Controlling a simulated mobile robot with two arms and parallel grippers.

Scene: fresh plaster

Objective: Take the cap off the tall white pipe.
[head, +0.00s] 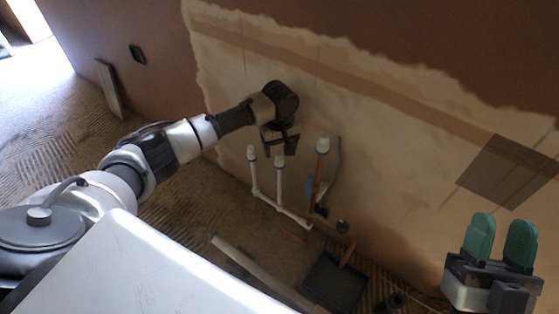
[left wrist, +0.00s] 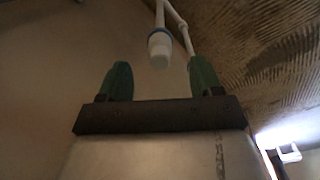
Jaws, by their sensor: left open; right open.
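Two white pipes stand by the wall, joined low by a white crosspipe, each with a white cap and a blue ring. I cannot tell for sure which is taller. The left one's cap (head: 252,153) and the middle one's cap (head: 280,161) show in the head view. My left gripper (head: 278,146) is open and empty, just above the middle pipe. In the left wrist view a capped white pipe end (left wrist: 159,50) lies just beyond and between the fingertips (left wrist: 160,68), not gripped. A second white pipe (left wrist: 188,38) runs behind one finger. My right gripper (head: 503,228) is open and empty, far right.
A copper-coloured pipe with a white cap (head: 323,144) stands to the right of the white pipes, near a leaning grey tool (head: 332,170). A dark tray (head: 335,283) and a plank (head: 262,274) lie on the floor. The plastered wall (head: 390,140) rises close behind the pipes.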

